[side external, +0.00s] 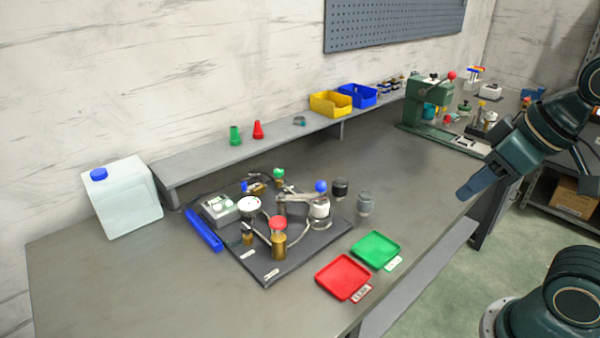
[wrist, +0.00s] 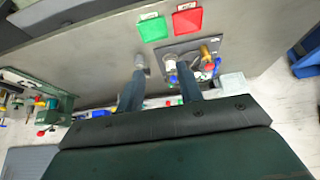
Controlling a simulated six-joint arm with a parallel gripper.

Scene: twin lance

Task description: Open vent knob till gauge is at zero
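A dark board (side external: 318,243) on the bench carries the rig. On it are a round white-faced gauge (side external: 250,207), a brass fitting with a red round top (side external: 278,224), a smaller brass piece (side external: 247,236), a green-topped fitting (side external: 279,174) and a blue ball on a lever (side external: 321,186). I cannot tell which is the vent knob, and the gauge reading is too small to read. My gripper (side external: 469,190) is up at the right, well apart from the rig. In the wrist view my gripper (wrist: 160,84) has its fingers spread, with nothing between them.
A red tray (side external: 343,278) and a green tray (side external: 376,250) lie right of the board. A white jug (side external: 125,200) is at left, a green press (side external: 428,103) at back right. Bare bench lies behind the cylinders.

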